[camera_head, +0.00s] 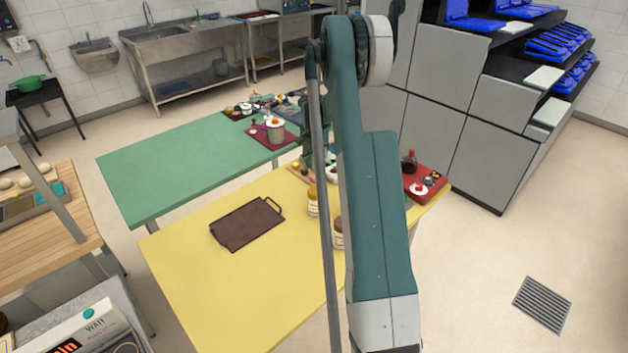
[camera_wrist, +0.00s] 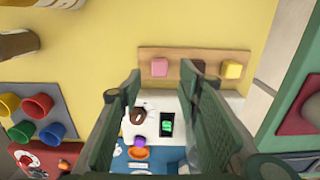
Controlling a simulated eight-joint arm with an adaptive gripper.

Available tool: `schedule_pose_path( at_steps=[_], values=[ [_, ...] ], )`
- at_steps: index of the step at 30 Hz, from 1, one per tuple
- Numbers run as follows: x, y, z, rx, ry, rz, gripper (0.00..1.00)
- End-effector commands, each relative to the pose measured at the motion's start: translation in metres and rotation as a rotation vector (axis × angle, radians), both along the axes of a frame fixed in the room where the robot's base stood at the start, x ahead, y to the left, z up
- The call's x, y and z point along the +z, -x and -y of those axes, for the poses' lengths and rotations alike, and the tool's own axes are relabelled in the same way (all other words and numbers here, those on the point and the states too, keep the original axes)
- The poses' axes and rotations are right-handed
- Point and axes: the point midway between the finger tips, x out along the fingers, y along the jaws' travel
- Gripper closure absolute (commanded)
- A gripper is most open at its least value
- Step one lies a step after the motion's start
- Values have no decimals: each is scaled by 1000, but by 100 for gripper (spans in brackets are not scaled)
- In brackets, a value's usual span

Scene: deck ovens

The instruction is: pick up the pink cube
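The pink cube (camera_wrist: 159,67) sits at the left end of a narrow wooden board (camera_wrist: 180,55) in the wrist view. A dark brown block (camera_wrist: 198,66) and a yellow cube (camera_wrist: 231,69) stand to its right on the same board. My gripper (camera_wrist: 161,84) is open, its two green fingers spread wide with nothing held between them. The pink cube appears just beyond the fingertips, between their lines; the distance is hard to judge. In the head view my arm hides most of the gripper and the cube cannot be made out.
The board lies on a yellow table (camera_head: 190,290) with a brown tray (camera_head: 247,224) and jars (camera_head: 312,200). In the wrist view, colored cups on a grey tray (camera_wrist: 62,96) are at left, and a white surface with small items (camera_wrist: 150,104) lies below the board.

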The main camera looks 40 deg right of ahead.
Motion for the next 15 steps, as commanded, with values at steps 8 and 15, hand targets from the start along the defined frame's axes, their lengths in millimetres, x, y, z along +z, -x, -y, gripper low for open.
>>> schedule_pose_path(
  at_steps=[8,15],
  values=[
    [-28,1,-2,0,0,0,66],
    [-47,1,-2,0,0,0,66]
  ],
)
